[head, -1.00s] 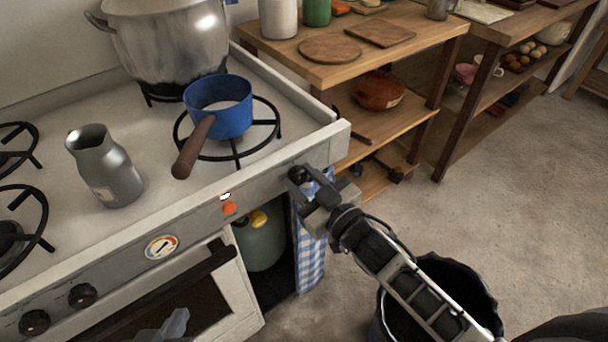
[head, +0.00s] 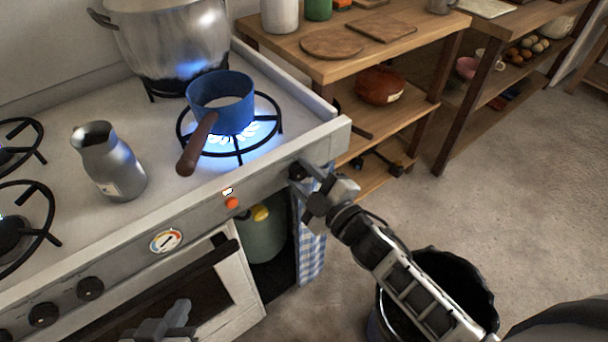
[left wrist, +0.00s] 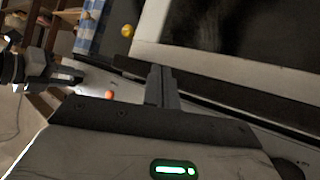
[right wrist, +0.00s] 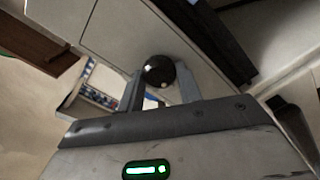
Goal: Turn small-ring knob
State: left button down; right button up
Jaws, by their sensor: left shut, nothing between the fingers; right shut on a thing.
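The small-ring knob (right wrist: 159,71) is a round black knob at the right end of the stove's front panel. It also shows in the head view (head: 297,172), partly hidden by my right gripper. My right gripper (head: 309,180) is shut on it, with one finger on each side in the right wrist view (right wrist: 160,88). The small ring (head: 238,150) under the blue saucepan (head: 222,103) burns with a blue flame. My left gripper (head: 180,312) is shut and empty in front of the oven door. Its fingers are together in the left wrist view (left wrist: 161,85).
A large steel pot (head: 175,40) stands at the back, with blue glow below it. A grey metal jug (head: 110,165) stands on the hob. More black knobs (head: 90,288) sit at the panel's left. A black bin (head: 455,275) stands beneath my right arm.

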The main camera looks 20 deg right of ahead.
dwell(0.3)
jog(key=o, duration=1)
jog(key=v, duration=1.6)
jog(key=shift+b, duration=0.4)
